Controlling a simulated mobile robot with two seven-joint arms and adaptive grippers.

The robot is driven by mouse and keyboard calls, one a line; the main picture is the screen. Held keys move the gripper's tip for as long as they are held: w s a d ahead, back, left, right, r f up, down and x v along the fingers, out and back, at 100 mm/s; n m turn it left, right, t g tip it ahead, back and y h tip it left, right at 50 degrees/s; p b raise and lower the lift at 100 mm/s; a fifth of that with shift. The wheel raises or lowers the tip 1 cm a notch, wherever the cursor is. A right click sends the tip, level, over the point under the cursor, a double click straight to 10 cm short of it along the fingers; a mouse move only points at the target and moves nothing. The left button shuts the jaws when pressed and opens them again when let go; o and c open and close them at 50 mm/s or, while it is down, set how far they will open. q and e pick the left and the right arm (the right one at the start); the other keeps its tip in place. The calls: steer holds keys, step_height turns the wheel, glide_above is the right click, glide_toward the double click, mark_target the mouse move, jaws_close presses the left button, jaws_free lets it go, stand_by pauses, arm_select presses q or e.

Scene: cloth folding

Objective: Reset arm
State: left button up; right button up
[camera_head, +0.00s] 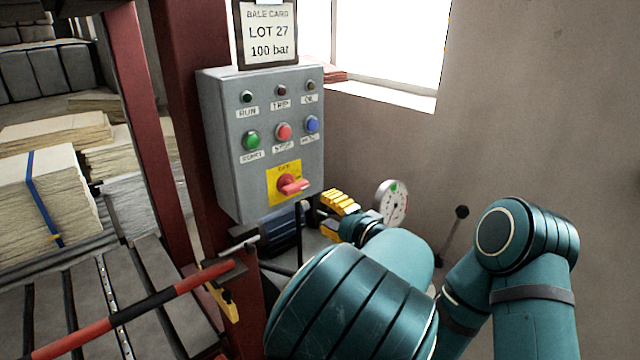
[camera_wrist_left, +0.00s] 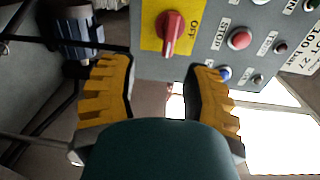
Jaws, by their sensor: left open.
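My left gripper (camera_head: 338,206) has yellow ribbed fingers and is just below and right of the grey control box in the head view. In the left wrist view the gripper (camera_wrist_left: 162,66) has its two fingers spread apart with nothing between them. The red rotary switch (camera_head: 292,185) sits on a yellow plate on the box, above and left of the gripper. It also shows in the left wrist view (camera_wrist_left: 171,32), above the fingers and apart from them, beside the word OFF. My teal arm hides part of the area below the gripper. My right gripper is not in view.
The control box (camera_head: 213,120) carries lamps and push buttons, with a bale card (camera_head: 269,35) above. A round gauge (camera_head: 392,203) and a black-knobbed lever (camera_head: 453,235) are right of the gripper. A red-and-black bar (camera_head: 90,330) crosses lower left. Strapped bales (camera_head: 75,195) lie at left.

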arm_select(q)
steer(key=s+a+f+g+h, duration=0.2)
steer(key=a+f+g, duration=0.3)
steer(key=f, duration=0.6)
steer(key=s+a+f+g+h, duration=0.2)
steer(key=s+a+f+g, duration=0.15)
steer(key=a+f, duration=0.65)
steer(key=s+a+f+n+g+h, duration=0.1)
steer(key=s+f+n+h, duration=0.4)
steer(key=s, duration=0.6)
steer(key=s+a+f+n+g+h, duration=0.1)
steer(key=s+f+n+g+h, duration=0.2)
steer(key=s+f, duration=0.7)
steer(key=s+n+h, duration=0.1)
steer(key=n+h, duration=0.1)
steer(key=n, duration=0.2)
steer(key=shift+s+a+f+n, duration=0.2)
steer(key=shift+s+a+n, duration=0.05)
steer(key=shift+s+n, duration=0.1)
